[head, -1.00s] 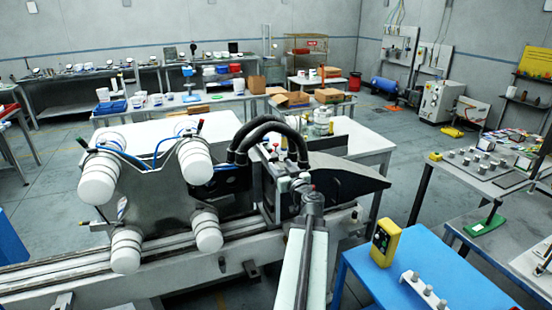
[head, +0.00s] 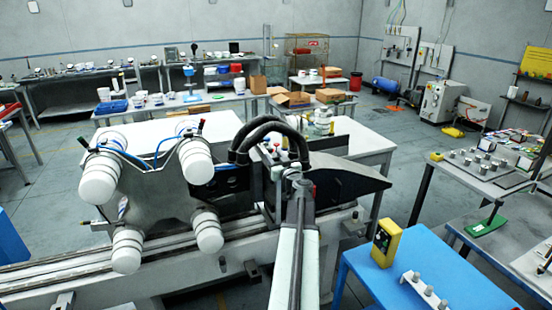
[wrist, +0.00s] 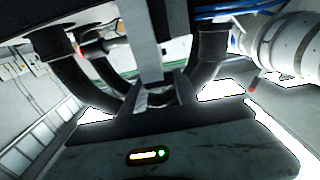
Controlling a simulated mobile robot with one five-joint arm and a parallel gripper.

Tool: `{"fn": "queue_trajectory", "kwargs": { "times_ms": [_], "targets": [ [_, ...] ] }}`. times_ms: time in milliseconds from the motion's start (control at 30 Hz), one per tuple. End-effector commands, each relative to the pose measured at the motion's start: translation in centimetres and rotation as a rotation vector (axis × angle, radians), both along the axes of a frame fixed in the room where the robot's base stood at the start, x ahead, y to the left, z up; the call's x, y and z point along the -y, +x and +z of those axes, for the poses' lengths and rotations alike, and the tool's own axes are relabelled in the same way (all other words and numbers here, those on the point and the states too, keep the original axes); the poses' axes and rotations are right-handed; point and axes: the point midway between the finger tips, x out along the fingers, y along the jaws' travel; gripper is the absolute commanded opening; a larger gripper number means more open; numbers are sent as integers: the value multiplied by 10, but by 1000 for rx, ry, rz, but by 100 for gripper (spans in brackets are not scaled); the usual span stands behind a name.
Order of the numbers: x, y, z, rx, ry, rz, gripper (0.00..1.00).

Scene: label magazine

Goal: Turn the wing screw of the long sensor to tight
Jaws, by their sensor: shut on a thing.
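My gripper is hidden in the head view behind my own arm, which reaches up to the machine's small fittings. In the wrist view my gripper (wrist: 158,97) shows as two grey fingers rising from a dark housing, close together at the foot of an upright grey bar (wrist: 150,45). It is shut on a small part between the fingers, which is mostly hidden. I cannot tell the wing screw's angle. A cluster of small fittings (head: 274,152) with red and yellow parts stands just beyond my arm; I cannot tell the long sensor apart there.
Black corrugated hoses (head: 262,125) arch close over the work spot, and also flank my gripper in the wrist view (wrist: 85,85). White cylinders (head: 196,160) stand to the left. A dark fin-shaped plate (head: 350,178) juts right. A blue table (head: 440,260) with a yellow device (head: 387,243) stands at right.

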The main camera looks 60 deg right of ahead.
Motion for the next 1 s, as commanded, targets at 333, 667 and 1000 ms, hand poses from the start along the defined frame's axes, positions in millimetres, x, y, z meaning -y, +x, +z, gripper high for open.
{"fn": "queue_trajectory", "kwargs": {
  "times_ms": [333,667,1000],
  "targets": [
    [1,-1,0,0,0,96,0],
    [1,-1,0,0,0,94,58],
    [-5,-10,0,0,0,94,58]
  ]
}}
